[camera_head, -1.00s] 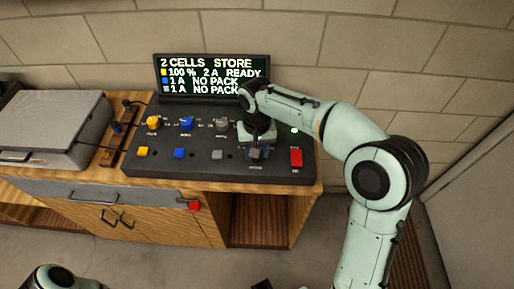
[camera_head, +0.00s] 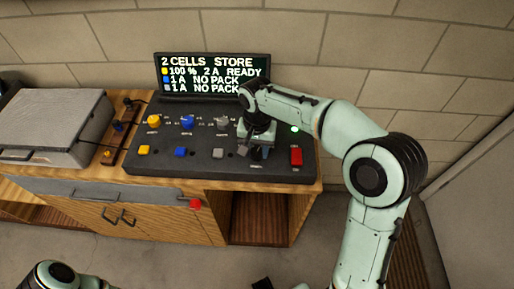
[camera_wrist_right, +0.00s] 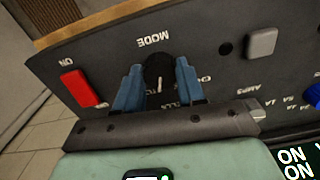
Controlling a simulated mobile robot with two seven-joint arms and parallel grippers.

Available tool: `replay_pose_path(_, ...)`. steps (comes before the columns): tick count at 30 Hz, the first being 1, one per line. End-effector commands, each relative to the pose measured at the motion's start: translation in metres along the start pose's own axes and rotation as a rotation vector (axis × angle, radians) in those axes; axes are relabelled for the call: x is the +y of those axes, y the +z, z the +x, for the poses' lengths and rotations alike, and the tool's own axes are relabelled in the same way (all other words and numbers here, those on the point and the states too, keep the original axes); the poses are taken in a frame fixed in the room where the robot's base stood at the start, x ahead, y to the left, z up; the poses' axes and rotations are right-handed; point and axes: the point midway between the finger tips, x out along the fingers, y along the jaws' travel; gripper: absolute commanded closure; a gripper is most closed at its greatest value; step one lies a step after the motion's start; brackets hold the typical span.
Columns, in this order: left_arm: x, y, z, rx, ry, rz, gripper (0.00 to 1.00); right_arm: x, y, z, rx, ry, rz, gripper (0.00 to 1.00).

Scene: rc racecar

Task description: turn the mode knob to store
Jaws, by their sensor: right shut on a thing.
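The mode knob (camera_wrist_right: 158,72) is black and round with a pale pointer line, under the label MODE in the right wrist view. My right gripper (camera_wrist_right: 158,82) has its two blue fingers on either side of the knob, shut on it.
A red button (camera_head: 296,156) sits just right of the gripper. Yellow (camera_head: 154,121), blue (camera_head: 187,122) and grey (camera_head: 221,123) knobs line the panel, with square buttons below them. A grey case (camera_head: 55,125) stands on the wooden bench at left.

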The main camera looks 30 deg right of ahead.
Motion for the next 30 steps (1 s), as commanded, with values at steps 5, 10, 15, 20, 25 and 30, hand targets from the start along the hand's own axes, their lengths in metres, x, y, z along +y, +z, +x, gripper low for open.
replay_pose_path(5, 0.0, 0.0, 0.0, 0.0, 0.0, 0.0, 0.57, 0.0, 0.0, 0.0, 0.0, -0.001, 0.002, 0.35)
replay_pose_path(10, 0.0, 0.0, 0.0, 0.0, 0.0, 0.0, 0.57, 0.0, 0.0, 0.0, 0.0, -0.001, 0.001, 0.35)
replay_pose_path(15, 0.001, 0.0, -0.001, 0.001, 0.0, 0.0, 0.57, 0.0, -0.001, -0.005, 0.002, -0.002, 0.0, 0.35)
replay_pose_path(20, 0.003, -0.002, -0.006, 0.003, 0.001, 0.001, 0.57, -0.001, -0.001, -0.031, 0.005, -0.005, 0.0, 0.35)
replay_pose_path(25, 0.007, -0.004, -0.015, 0.008, 0.003, 0.003, 0.57, -0.001, -0.001, -0.071, 0.005, -0.006, 0.0, 0.35)
replay_pose_path(30, 0.011, -0.007, -0.023, 0.013, 0.005, 0.005, 0.57, -0.001, -0.001, -0.106, 0.004, -0.005, 0.001, 0.35)
